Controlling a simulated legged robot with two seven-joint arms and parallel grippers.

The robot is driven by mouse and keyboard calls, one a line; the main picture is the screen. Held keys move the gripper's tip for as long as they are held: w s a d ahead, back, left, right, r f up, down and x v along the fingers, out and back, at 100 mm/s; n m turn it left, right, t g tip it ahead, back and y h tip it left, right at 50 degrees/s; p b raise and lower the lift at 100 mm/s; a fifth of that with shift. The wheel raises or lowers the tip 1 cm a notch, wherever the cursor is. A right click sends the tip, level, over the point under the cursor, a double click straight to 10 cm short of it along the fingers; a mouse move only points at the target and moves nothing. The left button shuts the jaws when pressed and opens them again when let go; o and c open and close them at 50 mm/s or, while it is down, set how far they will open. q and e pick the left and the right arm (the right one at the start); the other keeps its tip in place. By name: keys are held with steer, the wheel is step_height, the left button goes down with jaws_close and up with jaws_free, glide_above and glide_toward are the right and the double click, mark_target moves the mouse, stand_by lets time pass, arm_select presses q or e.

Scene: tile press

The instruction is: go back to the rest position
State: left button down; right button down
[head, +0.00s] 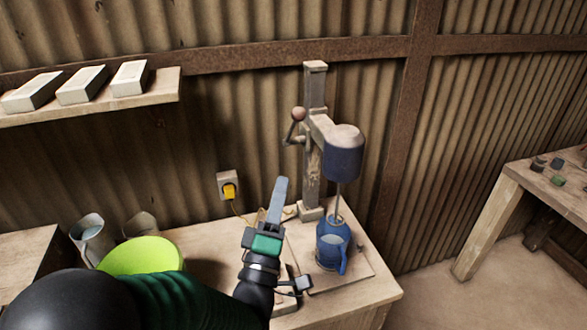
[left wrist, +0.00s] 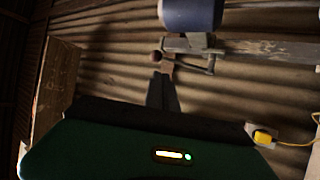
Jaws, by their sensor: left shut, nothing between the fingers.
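My left gripper (head: 277,203) reaches in from the lower left in the head view. Its fingers are together, point up, and hold nothing. It is in front of and left of the press (head: 314,165), a worn grey column with a dark blue head and a side lever with a round knob. A blue jug (head: 334,246) stands upright under the press head, apart from my gripper. In the left wrist view the press head (left wrist: 190,14) and lever knob (left wrist: 157,56) show beyond the gripper. My right gripper is not in view.
A lime-green round object (head: 142,256) and grey cups (head: 91,238) are left on the wooden table (head: 365,296), partly behind my arm. A yellow plug (head: 229,191) sits in the wall socket. A shelf (head: 150,90) holds pale blocks. Another table (head: 545,185) stands right, beyond open floor.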

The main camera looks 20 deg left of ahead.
arm_select(q)
step_height(320, 180, down, 20)
steer(key=m+g+h, duration=0.2)
steer(key=m+g, duration=0.7)
steer(key=g, duration=0.2)
steer(key=s+a+f+m+g, duration=0.1)
steer(key=s+f+m+g, duration=0.2)
steer(key=s+f+g, duration=0.2)
steer(key=s+a+f+m+g, duration=0.1)
steer(key=s+f+m+g, duration=0.2)
steer(key=s, duration=0.9)
step_height(320, 180, down, 3)
steer(key=shift+a+r+m+g+y, duration=0.15)
steer(key=shift+a+m+g+y, duration=0.2)
steer(key=shift+g, duration=0.55)
